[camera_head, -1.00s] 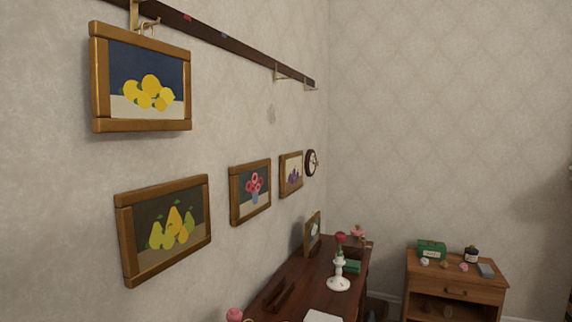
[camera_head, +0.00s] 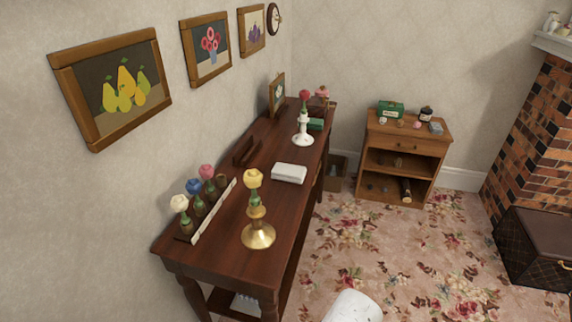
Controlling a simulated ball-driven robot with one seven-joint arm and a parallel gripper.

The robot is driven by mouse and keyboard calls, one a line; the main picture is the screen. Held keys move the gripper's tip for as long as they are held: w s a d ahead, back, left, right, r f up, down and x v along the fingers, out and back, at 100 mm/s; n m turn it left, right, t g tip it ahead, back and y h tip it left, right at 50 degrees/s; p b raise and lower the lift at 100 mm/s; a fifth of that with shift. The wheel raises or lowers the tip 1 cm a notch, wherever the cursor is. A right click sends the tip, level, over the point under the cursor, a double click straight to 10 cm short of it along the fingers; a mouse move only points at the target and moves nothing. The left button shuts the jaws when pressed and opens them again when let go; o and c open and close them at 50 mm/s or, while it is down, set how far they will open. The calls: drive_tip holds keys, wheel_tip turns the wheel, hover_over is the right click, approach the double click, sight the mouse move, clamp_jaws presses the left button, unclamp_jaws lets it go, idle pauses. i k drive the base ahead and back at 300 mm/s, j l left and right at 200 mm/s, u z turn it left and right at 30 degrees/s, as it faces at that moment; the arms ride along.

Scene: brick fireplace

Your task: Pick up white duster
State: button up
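A small white block-shaped thing (camera_head: 289,173) lies flat on the dark wooden side table (camera_head: 225,235), near the middle of its top. It is the only thing in view that might be the white duster, but it could also be a book or folded cloth; I cannot tell. Nothing touches it. My gripper is not seen. A rounded white shape at the bottom edge seems to be part of my own body.
The table also holds a brass candlestick (camera_head: 257,236), a white candlestick (camera_head: 303,130), a flower rack (camera_head: 205,210) and a standing frame (camera_head: 277,96). A small cabinet (camera_head: 405,143) stands behind, and a dark trunk (camera_head: 540,245) at right. Carpet between is clear.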

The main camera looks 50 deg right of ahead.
sight(293, 173)
drive_tip(key=i+l, duration=0.1)
drive_tip(key=l, duration=0.35)
drive_tip(key=i+l, duration=0.1)
drive_tip(key=l, duration=0.4)
drive_tip(key=i+l+z, duration=0.1)
drive_tip(key=l, duration=0.35)
